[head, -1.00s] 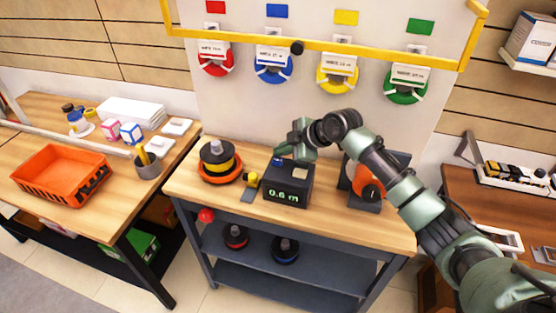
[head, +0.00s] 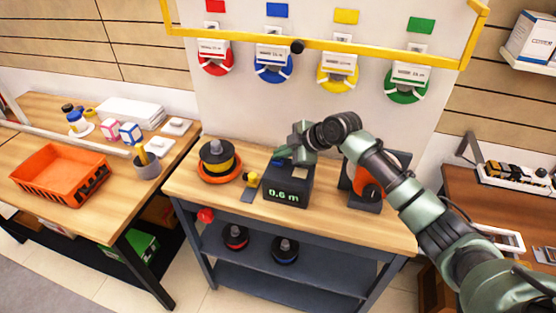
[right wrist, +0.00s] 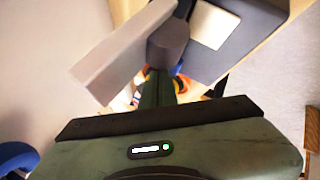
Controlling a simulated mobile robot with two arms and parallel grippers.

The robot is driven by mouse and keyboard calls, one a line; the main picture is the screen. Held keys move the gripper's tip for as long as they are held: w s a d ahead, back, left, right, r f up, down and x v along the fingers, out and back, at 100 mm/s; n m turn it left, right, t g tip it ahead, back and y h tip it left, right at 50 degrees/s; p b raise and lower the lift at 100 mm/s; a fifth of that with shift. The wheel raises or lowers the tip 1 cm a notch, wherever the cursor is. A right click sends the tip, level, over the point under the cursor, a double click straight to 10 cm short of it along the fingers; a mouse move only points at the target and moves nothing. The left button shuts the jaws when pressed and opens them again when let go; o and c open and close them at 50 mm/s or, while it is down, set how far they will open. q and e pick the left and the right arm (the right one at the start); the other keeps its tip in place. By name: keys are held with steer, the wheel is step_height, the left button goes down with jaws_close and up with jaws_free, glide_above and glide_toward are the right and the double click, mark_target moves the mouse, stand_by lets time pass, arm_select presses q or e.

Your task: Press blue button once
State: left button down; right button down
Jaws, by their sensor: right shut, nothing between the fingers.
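The blue button (head: 276,161) is on top of a dark box (head: 288,186) on the wooden workbench. The box's front display reads 0.6 m in green. My right gripper (head: 283,153) is shut and empty, with its tips right at the blue button, partly covering it. I cannot tell whether they touch. In the right wrist view a small patch of blue (right wrist: 177,70) shows beside the shut fingers (right wrist: 158,85). My left gripper is not in view.
A pale square (head: 299,173) is on the box top, right of the button. A spool stack (head: 218,162) and a small yellow item (head: 251,179) stand to the left. An orange and dark device (head: 368,186) stands to the right, beneath my arm.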

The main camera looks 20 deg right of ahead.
mark_target(281, 161)
steer(key=shift+f, duration=0.35)
steer(key=shift+r, duration=0.1)
stand_by(0.4)
steer(key=shift+r+p, duration=0.6)
steer(key=shift+r, duration=0.3)
steer(key=shift+r, duration=0.1)
step_height(281, 161, up, 5)
steer(key=p, duration=0.4)
stand_by(0.4)
